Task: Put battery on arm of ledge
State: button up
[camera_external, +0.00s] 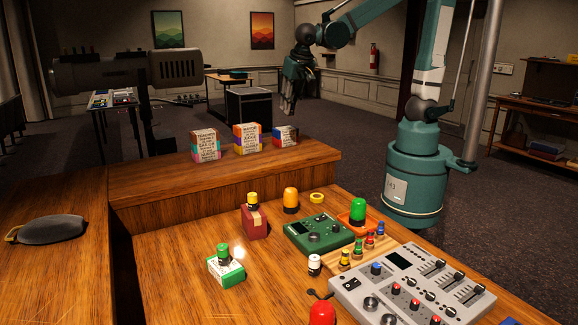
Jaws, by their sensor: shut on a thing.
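My gripper (290,104) is raised above and behind the ledge, pointing down. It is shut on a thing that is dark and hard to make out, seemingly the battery. The wooden ledge (270,170) is the raised shelf behind the desk. Its long arm runs to the right below my gripper, and its right end is bare. Another arm (50,275) extends toward the camera at the left. My gripper is well clear of the ledge.
Three colourful boxes (205,145) (247,138) (285,136) stand on the ledge. A dark pouch (52,229) lies on the left arm. The lower desk holds a grey mixer (412,290), a green device (318,233), a red box (254,222) and a green-and-white box (226,272).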

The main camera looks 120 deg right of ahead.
jog(key=s+f+m+g+p, duration=0.1)
jog(key=s+m+p, duration=0.15)
jog(key=s, duration=0.95)
send_over(312, 147)
jog(key=a, duration=0.2)
jog(key=shift+w+d+f+b, duration=0.1)
jog(key=shift+f+b, duration=0.15)
jog(key=shift+f, duration=1.1)
jog(key=shift+w+d+f+b, duration=0.1)
jog(key=shift+f+b, duration=0.1)
jog(key=shift+f, duration=1.15)
jog(key=shift+f, duration=0.1)
jog(key=shift+f+b, duration=0.35)
jog(key=shift+f, duration=2.7)
jog(key=shift+f+b, duration=0.3)
jog(key=shift+f, duration=1.55)
jog(key=shift+f, duration=0.2)
jog(key=o, duration=1)
jog(key=shift+c, duration=0.2)
